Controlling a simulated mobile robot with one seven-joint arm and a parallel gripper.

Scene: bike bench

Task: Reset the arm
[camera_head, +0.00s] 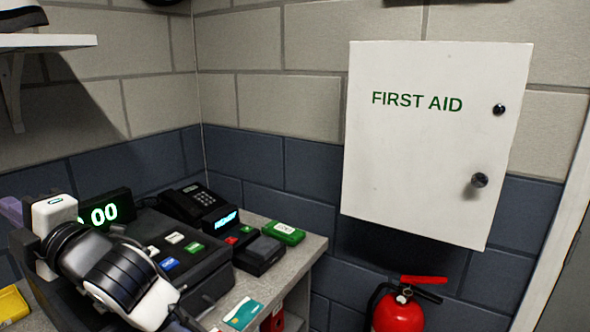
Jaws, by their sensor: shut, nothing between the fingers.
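Part of my arm (115,270), white and black, crosses the lower left in front of the counter. It runs down toward the bottom edge of the picture. My gripper and its fingertips do not show; the end of the arm lies beyond the frame or is hidden.
On the counter (312,247) stand a cash register (193,260) with a lit display (105,214), a phone (190,200), a card terminal (258,250), a green box (287,233) and a card (243,313). A first aid cabinet (425,150) hangs above a fire extinguisher (397,313).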

